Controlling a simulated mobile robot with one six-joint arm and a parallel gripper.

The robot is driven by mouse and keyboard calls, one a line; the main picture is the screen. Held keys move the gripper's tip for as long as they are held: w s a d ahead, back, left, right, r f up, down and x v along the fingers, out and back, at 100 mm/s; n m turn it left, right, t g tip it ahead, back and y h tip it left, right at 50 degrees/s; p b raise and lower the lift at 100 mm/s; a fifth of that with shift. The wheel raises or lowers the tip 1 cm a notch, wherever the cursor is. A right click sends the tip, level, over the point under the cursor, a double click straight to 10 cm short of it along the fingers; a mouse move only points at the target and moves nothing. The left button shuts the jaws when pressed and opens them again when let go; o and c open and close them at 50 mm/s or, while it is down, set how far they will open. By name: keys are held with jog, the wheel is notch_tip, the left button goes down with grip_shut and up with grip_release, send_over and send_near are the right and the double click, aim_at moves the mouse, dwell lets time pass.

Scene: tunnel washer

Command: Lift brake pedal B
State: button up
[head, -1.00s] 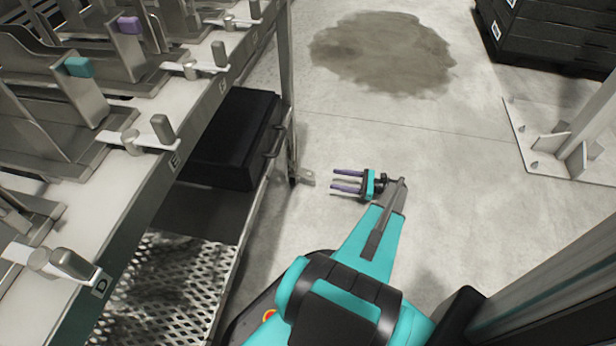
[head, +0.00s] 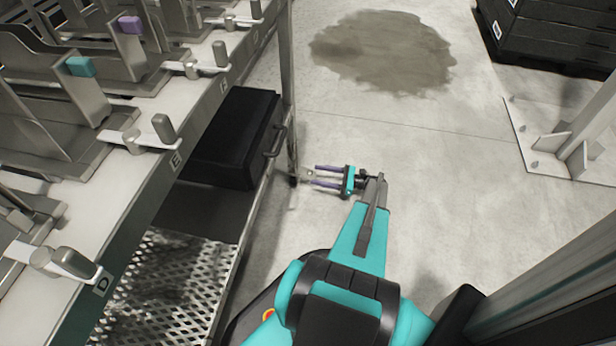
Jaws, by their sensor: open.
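My gripper (head: 314,175) is open and empty, its two purple fingers pointing left, in the open space right of the rack. Its tips show close to the foot of the rack's corner post; I cannot tell whether they touch. I cannot identify brake pedal B; no label B is readable. Along the rack stand grey metal parts, one with a teal pad (head: 80,67) and one with a purple pad (head: 130,25).
The rack's corner post (head: 288,90) and a black bin (head: 235,137) with a handle are left of my gripper. A perforated shelf (head: 165,290) is below. Black crates (head: 550,30) and a column foot (head: 545,140) stand right. The floor between is clear, with a dark stain (head: 382,50).

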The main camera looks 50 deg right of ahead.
aim_at(313, 174)
jog(key=shift+b+x, duration=0.55)
jog(key=shift+x, duration=1.85)
